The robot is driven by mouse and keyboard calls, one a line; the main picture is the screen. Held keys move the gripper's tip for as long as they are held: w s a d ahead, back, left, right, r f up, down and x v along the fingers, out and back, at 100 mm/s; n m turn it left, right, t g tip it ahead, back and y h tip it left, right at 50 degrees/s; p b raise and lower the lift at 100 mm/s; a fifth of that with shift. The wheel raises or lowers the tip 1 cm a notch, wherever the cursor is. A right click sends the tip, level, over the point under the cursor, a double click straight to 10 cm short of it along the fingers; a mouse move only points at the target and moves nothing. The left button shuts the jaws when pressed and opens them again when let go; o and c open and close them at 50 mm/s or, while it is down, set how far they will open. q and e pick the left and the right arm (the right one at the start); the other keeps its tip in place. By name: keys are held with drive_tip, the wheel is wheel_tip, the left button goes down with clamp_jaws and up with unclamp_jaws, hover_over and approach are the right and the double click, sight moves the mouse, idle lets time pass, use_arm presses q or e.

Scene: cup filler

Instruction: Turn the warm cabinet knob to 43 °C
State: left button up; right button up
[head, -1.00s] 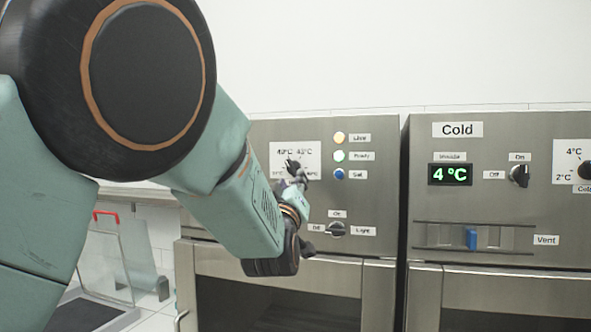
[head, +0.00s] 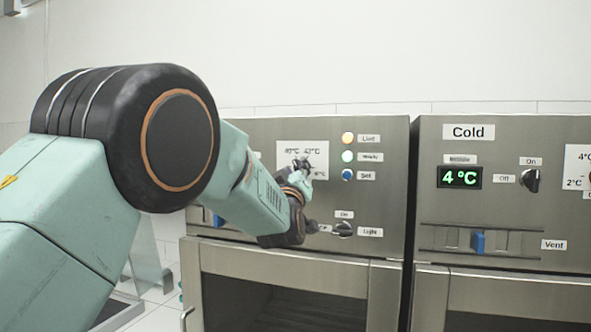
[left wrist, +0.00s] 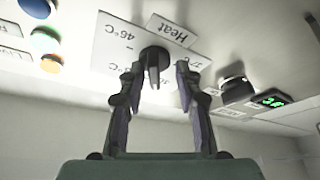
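The warm cabinet knob (left wrist: 154,56) is black with a raised grip and sits on a white dial plate marked "46°C", under a "Heat" label (left wrist: 172,29), in the left wrist view. In the head view the dial plate (head: 290,150) reads about 40 °C and 43 °C, and my gripper largely covers the knob. My left gripper (left wrist: 160,78) is open, its fingers on either side of the knob's grip. The left-hand finger in that view is close to the grip; the other stands clear of it. The pointer setting cannot be read. My right gripper is not in view.
Three lights, yellow, green and blue (head: 347,174), sit right of the dial.

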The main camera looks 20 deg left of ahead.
use_arm(q)
drive_tip(key=shift+d, duration=0.3)
drive_tip(key=shift+s+d+r, duration=0.1)
drive_tip(key=shift+d, duration=0.05)
drive_tip(key=shift+c, duration=1.5)
drive_tip(key=shift+a, duration=0.3)
clamp_jaws()
drive_tip(key=shift+d, duration=0.15)
